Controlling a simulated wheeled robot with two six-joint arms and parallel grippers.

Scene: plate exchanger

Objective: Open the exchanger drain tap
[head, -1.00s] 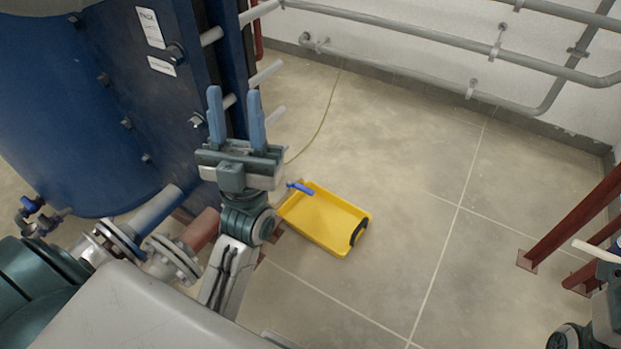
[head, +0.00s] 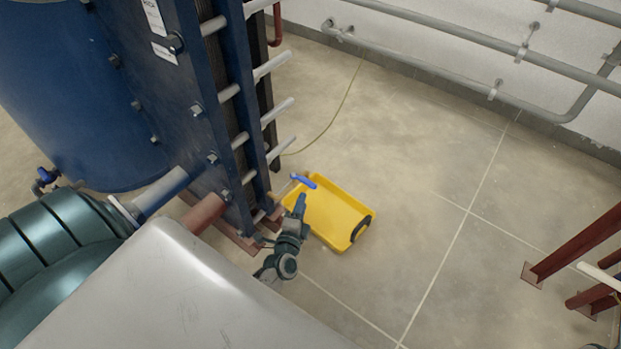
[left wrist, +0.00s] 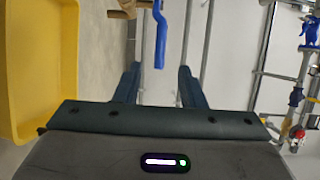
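The drain tap's blue lever (head: 303,180) stands out at the foot of the blue plate exchanger (head: 185,125), above the yellow tray. In the left wrist view the blue lever (left wrist: 159,40) hangs between the lines of my two fingers, beyond their tips, with a brass-coloured tap body (left wrist: 128,9) beside it at the top. My left gripper (head: 300,200) is just below the lever in the head view. In the left wrist view the gripper (left wrist: 157,75) is open and empty, its fingers wide apart.
A yellow tray (head: 358,205) with a dark handle lies on the floor below the tap. A red-brown pipe (head: 204,212) and tie bars (head: 272,66) project from the exchanger. Red steel supports (head: 575,243) stand at right. The floor between is clear.

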